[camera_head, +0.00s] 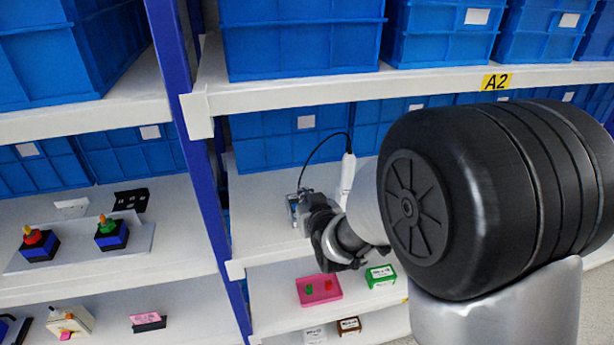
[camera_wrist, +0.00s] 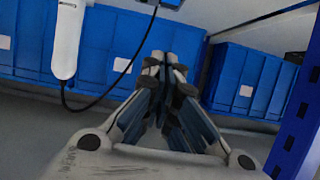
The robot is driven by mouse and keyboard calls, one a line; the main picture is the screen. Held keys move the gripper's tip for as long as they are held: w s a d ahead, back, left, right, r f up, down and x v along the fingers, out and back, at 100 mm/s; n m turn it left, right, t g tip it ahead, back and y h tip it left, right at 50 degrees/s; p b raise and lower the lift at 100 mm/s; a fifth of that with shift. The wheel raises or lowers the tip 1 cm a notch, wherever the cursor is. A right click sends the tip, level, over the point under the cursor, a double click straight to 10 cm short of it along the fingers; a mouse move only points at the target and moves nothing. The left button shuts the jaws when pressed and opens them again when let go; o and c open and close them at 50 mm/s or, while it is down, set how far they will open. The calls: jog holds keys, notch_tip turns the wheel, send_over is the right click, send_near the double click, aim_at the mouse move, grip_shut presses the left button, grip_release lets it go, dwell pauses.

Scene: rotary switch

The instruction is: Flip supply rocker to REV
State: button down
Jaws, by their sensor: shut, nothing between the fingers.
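No part can be read as the supply rocker or its REV mark; the small labels are too tiny to make out. Small switch-like units show in the head view: a red-topped unit (camera_head: 38,245) and a green-topped unit (camera_head: 111,233) on a pale board, and a pink plate (camera_head: 319,290) with a green and a red part on the lower shelf. My gripper (camera_head: 297,208) is in front of the middle shelf, above the pink plate and apart from it. In the wrist view its fingers (camera_wrist: 165,60) are together and hold nothing.
A white device (camera_head: 348,172) with a black cable stands close behind my gripper; it also shows in the wrist view (camera_wrist: 67,40). A blue upright (camera_head: 200,150) divides the shelves. Blue bins (camera_head: 290,135) line the back. A green box (camera_head: 381,277) sits right of the pink plate.

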jog(key=shift+w+a, duration=0.1)
jog(key=shift+w, duration=0.05)
jog(key=b, duration=0.1)
send_over(298, 200)
jog(key=s, duration=0.4)
notch_tip(298, 200, down, 4)
jog(key=shift+w+f, duration=0.15)
jog(key=shift+f, duration=0.05)
jog(key=shift+s+d+f+b, duration=0.15)
jog(key=shift+f+b, duration=0.1)
jog(key=shift+f, duration=0.35)
jog(key=shift+s+d+f+b, duration=0.1)
jog(key=shift+s+f+b, duration=0.1)
jog(key=shift+f, duration=0.85)
jog(key=shift+s, duration=0.1)
jog(key=shift+s+f+b, duration=0.2)
jog(key=shift+f+b, duration=0.45)
jog(key=shift+b, duration=0.5)
jog(key=shift+r, duration=0.2)
jog(key=shift+r, duration=0.1)
